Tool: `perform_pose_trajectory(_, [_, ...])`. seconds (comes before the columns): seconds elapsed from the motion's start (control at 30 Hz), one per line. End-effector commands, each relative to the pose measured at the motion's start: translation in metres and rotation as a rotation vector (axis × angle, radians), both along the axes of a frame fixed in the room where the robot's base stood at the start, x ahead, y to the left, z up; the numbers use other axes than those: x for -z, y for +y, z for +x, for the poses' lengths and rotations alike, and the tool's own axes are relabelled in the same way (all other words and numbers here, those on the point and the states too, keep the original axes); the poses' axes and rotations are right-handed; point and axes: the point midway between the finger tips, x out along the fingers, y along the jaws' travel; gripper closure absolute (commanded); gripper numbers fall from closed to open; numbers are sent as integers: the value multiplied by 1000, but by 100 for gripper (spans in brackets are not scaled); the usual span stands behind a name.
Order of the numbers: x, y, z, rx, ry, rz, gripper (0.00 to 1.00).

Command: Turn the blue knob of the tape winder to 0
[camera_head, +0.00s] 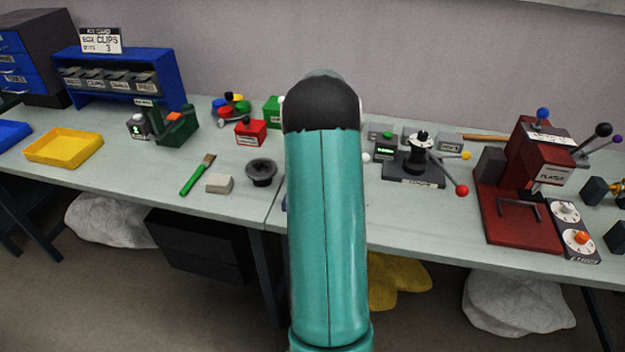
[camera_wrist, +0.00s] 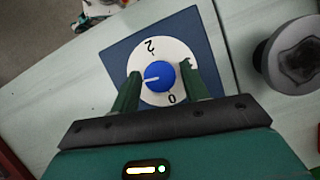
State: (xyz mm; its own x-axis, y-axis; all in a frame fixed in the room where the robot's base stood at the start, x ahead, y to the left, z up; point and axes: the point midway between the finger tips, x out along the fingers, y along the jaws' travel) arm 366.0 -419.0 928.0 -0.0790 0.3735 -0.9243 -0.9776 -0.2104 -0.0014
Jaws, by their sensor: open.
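The blue knob (camera_wrist: 159,76) sits at the centre of a white round dial (camera_wrist: 168,50) on a dark blue plate (camera_wrist: 118,50) in the wrist view. Its white pointer line points left in the picture, at no readable number. The dial shows a 2 at the upper left, a 0 at the lower right and a partly hidden mark at the right. My gripper (camera_wrist: 160,72) is open, with one green finger on each side of the knob. I cannot tell whether they touch it. In the head view my arm hides the knob.
A black round funnel-like part (camera_head: 262,172) stands near the dial; it also shows in the wrist view (camera_wrist: 292,58). An eraser-like block (camera_head: 219,184) and a green brush (camera_head: 197,176) lie left of it. A red press (camera_head: 525,185) and a black lever fixture (camera_head: 415,168) stand right.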

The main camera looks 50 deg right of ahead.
Motion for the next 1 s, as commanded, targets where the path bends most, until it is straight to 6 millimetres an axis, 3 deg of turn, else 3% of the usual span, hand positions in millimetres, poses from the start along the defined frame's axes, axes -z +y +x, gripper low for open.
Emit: perform_pose_trajectory(1.0, [-1, 3, -5, 1066, -1, 1, 55])
